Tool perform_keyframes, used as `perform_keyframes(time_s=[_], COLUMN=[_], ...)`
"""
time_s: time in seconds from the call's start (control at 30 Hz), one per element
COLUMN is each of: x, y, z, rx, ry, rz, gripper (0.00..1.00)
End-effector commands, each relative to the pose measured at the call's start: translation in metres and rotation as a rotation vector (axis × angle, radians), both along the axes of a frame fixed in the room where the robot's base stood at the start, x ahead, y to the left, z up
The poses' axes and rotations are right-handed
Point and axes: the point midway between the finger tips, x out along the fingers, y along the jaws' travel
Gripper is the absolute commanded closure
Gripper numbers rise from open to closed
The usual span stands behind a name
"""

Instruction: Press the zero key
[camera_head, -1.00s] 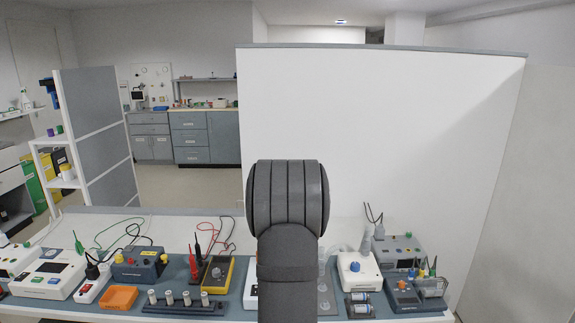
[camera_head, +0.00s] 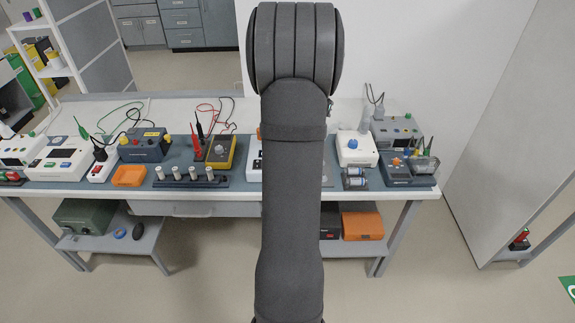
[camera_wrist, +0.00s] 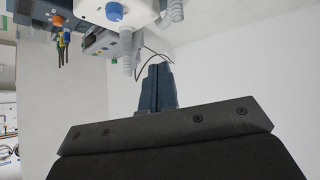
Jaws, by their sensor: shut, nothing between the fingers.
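I cannot make out a key marked zero in either view. My gripper (camera_wrist: 158,88) shows in the wrist view with its two dark fingers together and nothing between them. It points toward a pale wall, apart from the devices at the top of that view. In the head view my arm hides the gripper and the middle of the bench. A white device (camera_head: 254,160) shows only a strip left of the arm. A white device with several keys (camera_head: 58,160) stands at the left. A white unit with a blue knob (camera_head: 356,150) stands right of the arm and in the wrist view (camera_wrist: 115,12).
The bench (camera_head: 160,109) has bare room along its back. A yellow-and-black meter (camera_head: 219,152) with red and black leads, an orange tray (camera_head: 129,176) and a rack of small cylinders (camera_head: 188,184) stand left of my arm. A grey-blue unit (camera_head: 402,170) stands at the right.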

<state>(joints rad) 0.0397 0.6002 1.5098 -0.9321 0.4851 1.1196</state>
Motion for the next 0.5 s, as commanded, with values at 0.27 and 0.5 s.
perform_keyframes(time_s=[0.27, 0.5], x=[-0.008, -0.039], y=[0.038, 0.081], z=[-0.017, -0.042], rx=[-0.283, -0.427], ry=[0.029, 0.075], rz=[0.588, 1.023], gripper=[1.00, 1.00])
